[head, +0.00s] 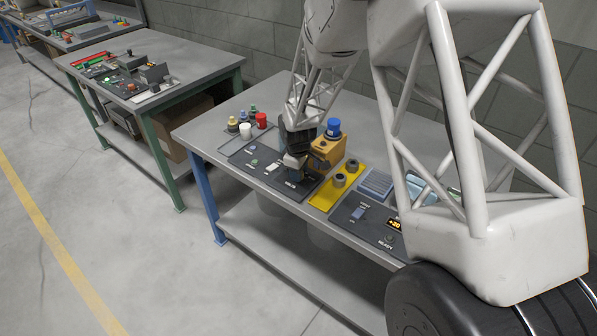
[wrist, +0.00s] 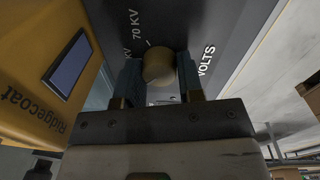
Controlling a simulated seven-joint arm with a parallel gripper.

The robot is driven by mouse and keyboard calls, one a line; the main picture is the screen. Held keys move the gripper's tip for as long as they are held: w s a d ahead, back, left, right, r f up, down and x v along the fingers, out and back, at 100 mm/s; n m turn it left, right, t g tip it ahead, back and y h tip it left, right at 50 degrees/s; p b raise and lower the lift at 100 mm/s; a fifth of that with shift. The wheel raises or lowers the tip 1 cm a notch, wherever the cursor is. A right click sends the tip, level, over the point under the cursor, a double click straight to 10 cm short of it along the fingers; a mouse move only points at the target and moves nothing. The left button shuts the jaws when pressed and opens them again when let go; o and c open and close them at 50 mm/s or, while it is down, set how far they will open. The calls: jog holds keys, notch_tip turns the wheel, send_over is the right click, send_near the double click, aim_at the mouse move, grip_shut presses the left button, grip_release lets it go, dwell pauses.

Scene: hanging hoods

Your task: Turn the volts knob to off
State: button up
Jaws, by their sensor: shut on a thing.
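The volts knob (wrist: 157,64) is a round tan knob on a dark panel (wrist: 222,38) in the wrist view. The word VOLTS stands to its right and "70 KV" beside it; other label text is partly cut off. My gripper (wrist: 159,78) has its two blue-grey fingers on opposite sides of the knob and is shut on it. In the head view my gripper (head: 295,158) is down over the dark panel, close to the yellow-orange box, and hides the knob. The knob's exact setting cannot be read.
The yellow-orange box (head: 325,152) with a blue cap (head: 333,128) stands right beside my gripper; its Ridgecoat side fills the wrist view's left. Red, white and other small pots (head: 246,130) stand at the back left. A yellow plate (head: 336,186) with dark round parts lies to the right.

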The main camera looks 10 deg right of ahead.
jog(key=shift+n, duration=1.5)
jog(key=o, duration=0.9)
jog(key=shift+r, duration=0.15)
jog(key=shift+s+r, duration=0.2)
jog(key=shift+r, duration=3.6)
